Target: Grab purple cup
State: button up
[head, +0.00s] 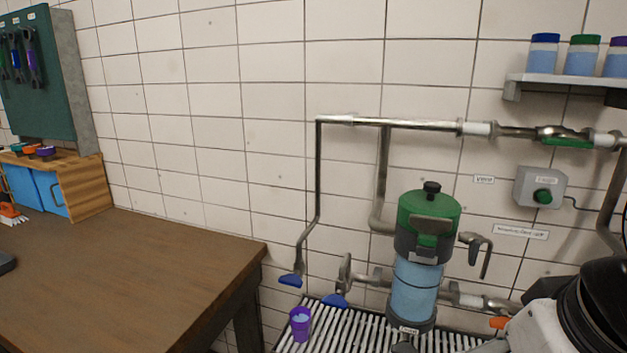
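The purple cup (300,324) stands upright on the slatted metal rack at the bottom middle of the head view. A light blue content shows at its open top. It stands left of the green-topped cylinder and a little below a blue-tipped spout. Part of my arm shows at the lower right, in white and black. My gripper cannot be made out in this view, so its distance from the cup does not show.
A green-topped cylinder (416,283) with blue liquid stands right of the cup, among metal pipes (420,122). Blue-tipped spouts (290,280) hang close by. A brown table (130,280) fills the left. The slatted rack (348,340) is partly bare right of the cup.

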aim_at(300, 316)
jog(key=j+u, duration=0.15)
jog(key=u, duration=0.25)
jog(key=i+j+u, duration=0.1)
jog(key=u, duration=0.35)
jog(key=i+j+u, duration=0.1)
jog(key=u, duration=0.3)
jog(key=i+u, duration=0.1)
jog(key=u, duration=0.3)
jog(key=i+j, duration=0.15)
jog(key=i, duration=0.15)
jog(key=i+j+z, duration=0.15)
jog(key=i+z, duration=0.45)
jog(key=k+j, duration=0.05)
jog(key=k, duration=0.05)
